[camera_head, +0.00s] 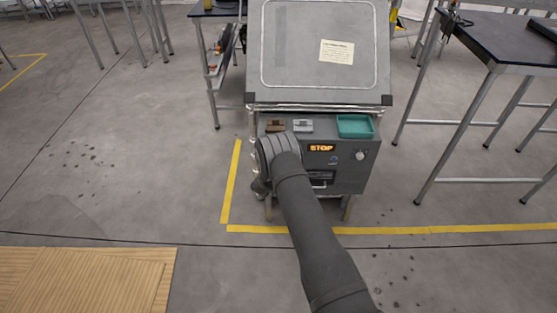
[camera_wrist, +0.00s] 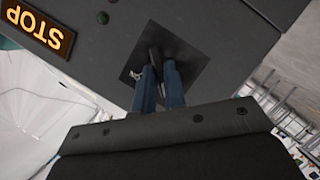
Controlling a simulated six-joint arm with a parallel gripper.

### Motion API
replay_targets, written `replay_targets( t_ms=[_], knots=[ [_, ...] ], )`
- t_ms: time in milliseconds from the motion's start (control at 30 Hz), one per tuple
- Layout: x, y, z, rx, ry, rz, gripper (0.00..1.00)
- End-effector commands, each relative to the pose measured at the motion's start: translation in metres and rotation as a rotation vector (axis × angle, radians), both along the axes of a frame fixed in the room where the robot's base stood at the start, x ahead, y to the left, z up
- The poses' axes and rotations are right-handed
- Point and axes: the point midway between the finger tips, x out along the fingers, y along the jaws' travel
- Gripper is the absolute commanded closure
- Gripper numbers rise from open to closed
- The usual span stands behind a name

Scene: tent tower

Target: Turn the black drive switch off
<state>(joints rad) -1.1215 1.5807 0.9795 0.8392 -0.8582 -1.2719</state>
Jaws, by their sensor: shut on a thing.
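The black drive switch (camera_wrist: 154,54) stands out from a dark square plate (camera_wrist: 190,66) on the grey cabinet front in the wrist view. My gripper (camera_wrist: 160,74) has its two blue fingers at the switch, close together and shut on it. The fingertips partly cover the switch, so its exact position is hard to tell. In the head view my arm's wrist hides the switch and the fingers at the left of the cabinet front (camera_head: 351,178). A lit orange STOP sign (camera_head: 321,148) is on that front; it shows upside down in the wrist view (camera_wrist: 38,28).
A teal tray (camera_head: 355,134) and two small blocks, one brown (camera_head: 275,125) and one light grey (camera_head: 303,126), are on the cabinet's ledge. A round knob (camera_head: 361,155) is right of the sign. Dark tables (camera_head: 510,38) stand at the right. Yellow floor lines (camera_head: 430,230) border the cabinet.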

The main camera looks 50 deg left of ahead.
Motion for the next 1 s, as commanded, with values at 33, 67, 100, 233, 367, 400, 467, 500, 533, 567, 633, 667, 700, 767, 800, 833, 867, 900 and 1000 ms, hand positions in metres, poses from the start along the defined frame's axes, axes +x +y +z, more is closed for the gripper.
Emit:
replay_targets(
  t_ms=[33, 67, 100, 233, 367, 400, 467, 500, 533, 567, 633, 667, 700, 767, 800, 833, 867, 900, 1000],
  knots=[
    [0.0, 0.001, 0.001, -0.002, -0.005, 0.002, 1.0],
    [0.0, 0.001, 0.001, -0.002, -0.006, 0.002, 1.0],
    [0.0, 0.001, 0.001, -0.003, -0.006, 0.002, 1.0],
    [0.0, 0.001, 0.002, -0.003, -0.008, 0.002, 1.0],
    [0.0, 0.001, 0.002, -0.003, -0.008, 0.002, 1.0],
    [0.0, 0.002, 0.002, -0.003, -0.008, 0.002, 1.0],
    [0.0, 0.001, 0.002, -0.003, -0.008, 0.002, 0.79],
    [0.0, 0.001, 0.001, -0.003, -0.007, 0.003, 0.72],
    [0.0, 0.001, 0.001, -0.003, -0.006, 0.002, 0.67],
    [0.0, 0.001, 0.001, -0.003, -0.006, 0.002, 0.67],
    [0.0, 0.001, 0.001, -0.003, -0.006, 0.002, 0.67],
    [0.0, 0.001, 0.001, -0.004, -0.006, 0.001, 0.67],
    [0.0, 0.001, 0.001, -0.004, -0.006, 0.001, 0.67],
    [0.0, 0.001, 0.001, -0.004, -0.006, 0.001, 0.67],
    [0.0, 0.001, 0.001, -0.004, -0.005, 0.002, 0.67],
    [-0.001, 0.0, 0.001, -0.004, -0.005, 0.002, 0.67],
    [-0.002, 0.0, 0.001, -0.004, -0.005, 0.002, 0.67],
    [-0.004, -0.001, 0.001, -0.005, -0.004, 0.002, 0.67],
    [-0.012, -0.005, 0.004, -0.006, -0.005, 0.003, 0.67]
  ],
)
